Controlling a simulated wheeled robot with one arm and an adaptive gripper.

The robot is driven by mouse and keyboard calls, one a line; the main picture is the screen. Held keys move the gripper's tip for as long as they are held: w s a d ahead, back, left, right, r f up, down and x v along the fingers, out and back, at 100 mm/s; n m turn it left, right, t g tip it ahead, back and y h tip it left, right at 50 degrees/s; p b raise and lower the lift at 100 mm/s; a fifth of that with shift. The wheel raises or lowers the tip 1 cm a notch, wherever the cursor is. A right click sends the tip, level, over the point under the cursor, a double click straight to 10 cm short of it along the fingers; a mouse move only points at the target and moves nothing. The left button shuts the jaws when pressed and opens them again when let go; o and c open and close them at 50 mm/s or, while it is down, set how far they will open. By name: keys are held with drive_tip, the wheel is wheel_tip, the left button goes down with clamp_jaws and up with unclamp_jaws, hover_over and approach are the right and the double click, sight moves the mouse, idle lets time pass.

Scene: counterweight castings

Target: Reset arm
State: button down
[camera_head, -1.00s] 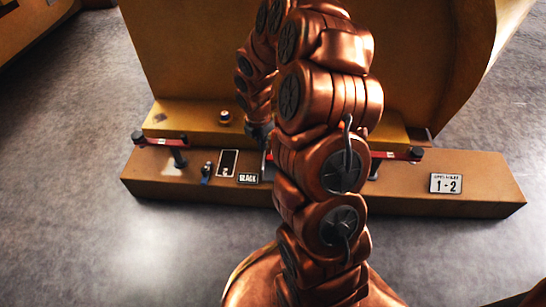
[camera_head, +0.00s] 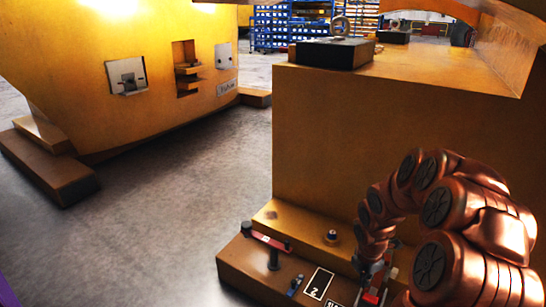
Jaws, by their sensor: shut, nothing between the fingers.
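My copper arm comes in from the lower right and bends over to my gripper (camera_head: 371,277), which is small and dark at the bottom. It is shut, with nothing seen in it. It is low in front of the large ochre casting (camera_head: 390,140), over the brown base beam (camera_head: 250,270). A red strap or lever (camera_head: 268,240) on a dark post stands on the beam left of the gripper. Another red piece lies right at the gripper; whether they touch I cannot tell.
A white-edged plate marked 2 (camera_head: 318,283) and a small blue part (camera_head: 296,285) are on the beam. A second yellow casting (camera_head: 150,100) stands at left on a brown foot (camera_head: 50,165). Grey floor (camera_head: 190,190) between them is clear. Blue shelves (camera_head: 280,28) stand far behind.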

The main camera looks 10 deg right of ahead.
drive_tip(key=s+a+r+m+p, duration=0.25)
drive_tip(key=r+p, duration=0.25)
drive_tip(key=r, duration=0.4)
drive_tip(key=s+a+r+m+p, duration=0.25)
drive_tip(key=r+p, duration=0.25)
drive_tip(key=r, duration=0.4)
drive_tip(key=s+a+r+m+p, duration=0.25)
drive_tip(key=s+r+p, duration=0.2)
drive_tip(key=r, duration=0.35)
drive_tip(key=s+a+r+m+p, duration=0.3)
drive_tip(key=s+r+p, duration=0.3)
drive_tip(key=r, duration=0.4)
drive_tip(key=s+a+r+m+g+p, duration=0.1)
drive_tip(key=s+a+r+m+p, duration=0.2)
drive_tip(key=s+r+m+p, duration=0.2)
drive_tip(key=s+a+r+m+g+y+p, duration=0.1)
drive_tip(key=s+a+r+m+p, duration=0.2)
drive_tip(key=s+r+p, duration=0.6)
wheel_tip(320, 180, up, 6)
drive_tip(key=m+p, duration=0.2)
drive_tip(key=shift+a+r+p, duration=0.2)
drive_tip(key=shift+a+p, duration=0.15)
